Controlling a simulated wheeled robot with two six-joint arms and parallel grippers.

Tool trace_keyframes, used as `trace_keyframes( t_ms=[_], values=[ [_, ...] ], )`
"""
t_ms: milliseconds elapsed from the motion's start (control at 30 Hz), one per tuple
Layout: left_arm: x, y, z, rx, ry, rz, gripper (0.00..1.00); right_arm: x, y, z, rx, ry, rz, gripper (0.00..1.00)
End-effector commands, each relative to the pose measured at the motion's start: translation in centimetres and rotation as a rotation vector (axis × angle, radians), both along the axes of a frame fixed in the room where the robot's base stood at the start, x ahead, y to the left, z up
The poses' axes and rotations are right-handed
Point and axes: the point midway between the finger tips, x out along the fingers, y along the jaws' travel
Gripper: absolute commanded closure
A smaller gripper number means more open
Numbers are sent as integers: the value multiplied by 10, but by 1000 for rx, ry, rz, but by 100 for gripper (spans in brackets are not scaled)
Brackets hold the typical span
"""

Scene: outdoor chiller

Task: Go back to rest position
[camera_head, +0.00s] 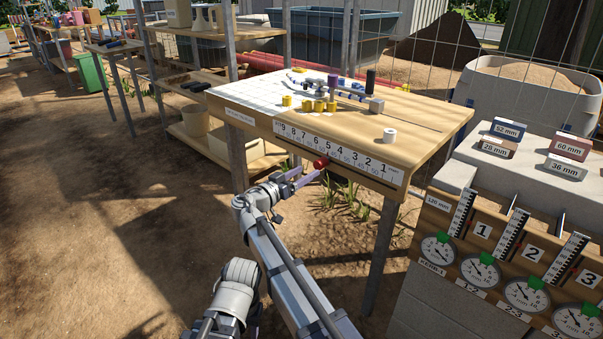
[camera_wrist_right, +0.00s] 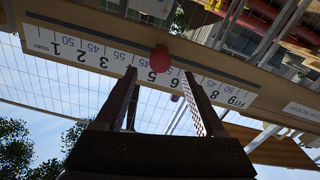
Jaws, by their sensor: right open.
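My right gripper (camera_head: 304,180) is in front of the wooden table's front edge, its fingers pointing at a red knob (camera_head: 321,163) on the numbered scale strip (camera_head: 335,153). In the right wrist view, which is upside down, the gripper (camera_wrist_right: 158,90) is open, with nothing between its two fingers. The red knob (camera_wrist_right: 160,58) shows just beyond the fingertips, near the 5 and 6 marks. The gap to the knob looks small, and I cannot tell whether they touch. My left gripper is not in view.
The wooden table (camera_head: 425,115) bears yellow pieces (camera_head: 308,105), a white cylinder (camera_head: 389,135) and a metal device (camera_head: 376,104). At right, concrete blocks stand behind a board of dial gauges (camera_head: 481,272). Shelves (camera_head: 215,143) stand at left. Bare ground lies at lower left.

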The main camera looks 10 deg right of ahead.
Motion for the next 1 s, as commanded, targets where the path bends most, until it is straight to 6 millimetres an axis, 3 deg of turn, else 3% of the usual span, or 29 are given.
trace_keyframes(
  t_ms=[233,367,500,633,800,1000],
  values=[
    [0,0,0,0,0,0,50,-2,-3,-2,4,11,-5,29],
    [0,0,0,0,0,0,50,-24,-29,-26,57,125,-46,29],
    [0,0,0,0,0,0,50,-78,-72,-85,199,412,-89,29],
    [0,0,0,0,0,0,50,-137,-90,-140,364,707,-51,29],
    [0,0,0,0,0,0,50,-197,-82,-187,553,986,97,29],
    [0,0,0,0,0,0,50,-240,-62,-209,689,1153,276,29]
  ],
)
